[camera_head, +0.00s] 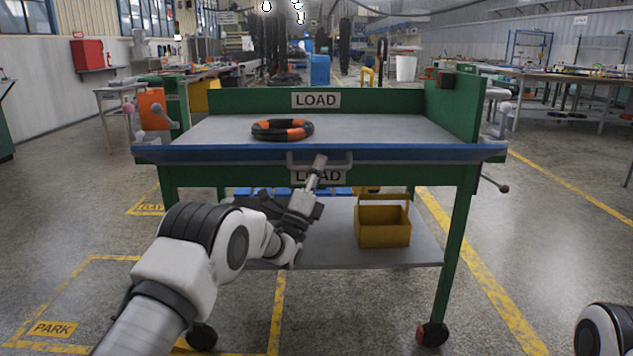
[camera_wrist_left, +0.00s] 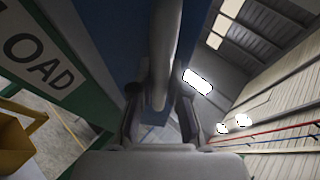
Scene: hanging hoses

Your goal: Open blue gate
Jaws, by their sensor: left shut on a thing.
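The blue gate (camera_head: 420,152) is a long blue bar across the front edge of the green cart's top, level with the tabletop. A grey handle (camera_head: 345,160) sticks out from the middle of its front. My left gripper (camera_head: 318,168) reaches up from below and is shut on this handle. In the left wrist view the handle (camera_wrist_left: 163,50) runs between the two fingers, with the blue gate (camera_wrist_left: 110,35) behind it. My right gripper is out of view; only a part of my right arm shows at the lower right.
The green cart (camera_head: 455,240) stands on wheels. A black and orange hose coil (camera_head: 283,130) lies on its top. A yellow toolbox (camera_head: 383,225) sits on its lower shelf (camera_head: 400,254). Workbenches stand at both sides; the floor right of the cart is clear.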

